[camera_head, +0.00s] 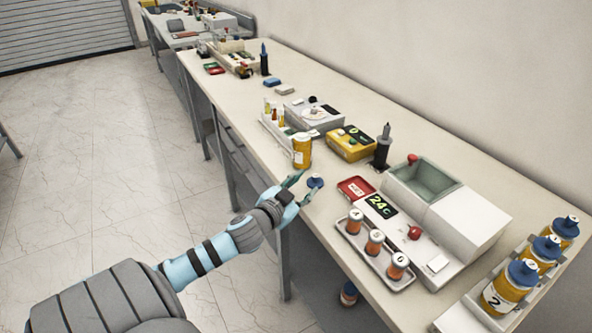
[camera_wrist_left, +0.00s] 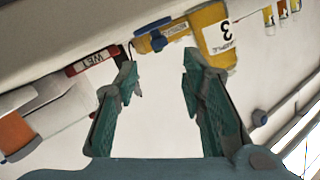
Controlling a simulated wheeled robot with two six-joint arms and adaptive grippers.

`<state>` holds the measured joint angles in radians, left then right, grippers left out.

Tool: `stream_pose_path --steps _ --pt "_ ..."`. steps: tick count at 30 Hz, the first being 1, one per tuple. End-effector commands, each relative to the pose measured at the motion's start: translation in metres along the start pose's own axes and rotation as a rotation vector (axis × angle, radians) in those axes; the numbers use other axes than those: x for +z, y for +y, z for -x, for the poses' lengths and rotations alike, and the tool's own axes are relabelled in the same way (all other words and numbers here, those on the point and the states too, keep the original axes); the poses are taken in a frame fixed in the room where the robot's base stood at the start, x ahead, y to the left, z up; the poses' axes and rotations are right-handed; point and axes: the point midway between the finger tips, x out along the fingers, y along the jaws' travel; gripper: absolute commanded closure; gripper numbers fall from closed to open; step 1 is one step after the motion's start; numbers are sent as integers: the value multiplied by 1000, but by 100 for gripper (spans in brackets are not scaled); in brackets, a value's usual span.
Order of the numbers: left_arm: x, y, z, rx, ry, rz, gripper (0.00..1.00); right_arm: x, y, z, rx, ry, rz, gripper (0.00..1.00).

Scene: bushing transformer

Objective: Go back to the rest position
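My left gripper (camera_head: 300,190) reaches in over the front edge of the bench. Its two fingers are spread in the left wrist view (camera_wrist_left: 160,75), with only pale bench surface between them, so it is open and empty. A small blue cap (camera_head: 316,182) with a pale top lies on the bench just beside the fingertips in the head view; a blue round piece also shows past the fingertips in the left wrist view (camera_wrist_left: 158,41). My right gripper is not in view.
The bench (camera_head: 322,228) holds a yellow box (camera_head: 350,143), a black stand (camera_head: 382,150), a red tray (camera_head: 355,188), a white bath device (camera_head: 468,220), a rack of orange bottles (camera_head: 374,243) and blue-capped jars (camera_head: 508,287). The floor (camera_head: 100,150) at left is clear.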

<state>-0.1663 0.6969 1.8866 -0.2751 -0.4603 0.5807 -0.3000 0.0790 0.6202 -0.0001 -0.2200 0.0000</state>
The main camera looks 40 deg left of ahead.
Motion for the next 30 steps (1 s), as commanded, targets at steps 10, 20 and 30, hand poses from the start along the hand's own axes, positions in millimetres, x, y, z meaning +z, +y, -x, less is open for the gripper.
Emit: stream_pose_path --steps 10,20,30 --pt "-1 0 46 0 2 2 63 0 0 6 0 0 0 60" --pt "-1 0 45 0 2 3 63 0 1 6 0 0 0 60" --pt "56 30 85 -69 -260 75 63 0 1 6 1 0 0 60"
